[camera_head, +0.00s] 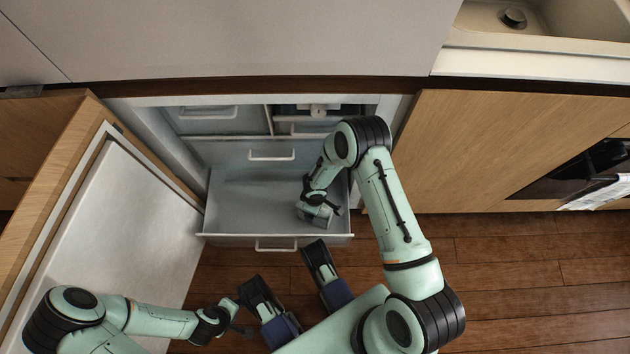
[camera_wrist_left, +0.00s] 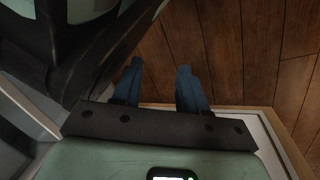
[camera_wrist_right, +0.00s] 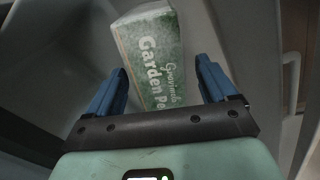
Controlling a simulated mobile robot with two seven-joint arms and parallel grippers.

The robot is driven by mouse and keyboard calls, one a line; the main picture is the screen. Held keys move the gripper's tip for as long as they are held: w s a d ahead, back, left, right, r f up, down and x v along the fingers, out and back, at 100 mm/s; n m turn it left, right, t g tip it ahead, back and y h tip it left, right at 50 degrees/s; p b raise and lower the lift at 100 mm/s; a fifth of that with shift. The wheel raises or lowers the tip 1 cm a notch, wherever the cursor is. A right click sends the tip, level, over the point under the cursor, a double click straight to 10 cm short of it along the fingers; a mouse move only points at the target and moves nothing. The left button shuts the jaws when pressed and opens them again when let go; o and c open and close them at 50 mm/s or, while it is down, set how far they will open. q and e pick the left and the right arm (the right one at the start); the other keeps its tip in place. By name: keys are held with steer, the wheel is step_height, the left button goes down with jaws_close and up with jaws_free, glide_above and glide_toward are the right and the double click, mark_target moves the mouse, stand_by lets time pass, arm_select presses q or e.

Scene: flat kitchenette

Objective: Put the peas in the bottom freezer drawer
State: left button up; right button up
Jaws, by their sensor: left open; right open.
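The bottom freezer drawer (camera_head: 240,200) is pulled out and stands open. The peas, a green and white box (camera_wrist_right: 150,55) with "Garden Peas" lettering, show in the right wrist view inside the drawer. My right gripper (camera_wrist_right: 160,90) is open, with its blue fingers on either side of the box's near end; I cannot tell whether they touch it. In the head view my right gripper (camera_head: 322,212) is inside the drawer at its right side and largely hides the box. My left gripper (camera_wrist_left: 160,80) is open and empty above the wooden floor, left of my base.
The freezer door (camera_head: 130,235) stands open on the left, near my left arm. Closed upper drawers (camera_head: 260,153) sit above the open one. A wooden cabinet front (camera_head: 500,140) is to the right. Wooden floor (camera_head: 520,260) is clear at the right.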

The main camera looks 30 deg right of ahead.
arm_select(q)
steer(key=w+d+r+t+p, duration=0.1)
steer(key=w+r+t+p, duration=0.1)
steer(key=w+r, duration=0.3)
steer(key=shift+w+d+r+p, duration=0.2)
steer(key=shift+r+p, duration=0.4)
steer(key=shift+p, duration=0.25)
arm_select(e)
step_height(320, 180, up, 12)
steer(key=shift+r, duration=0.15)
arm_select(q)
steer(key=shift+s, duration=0.15)
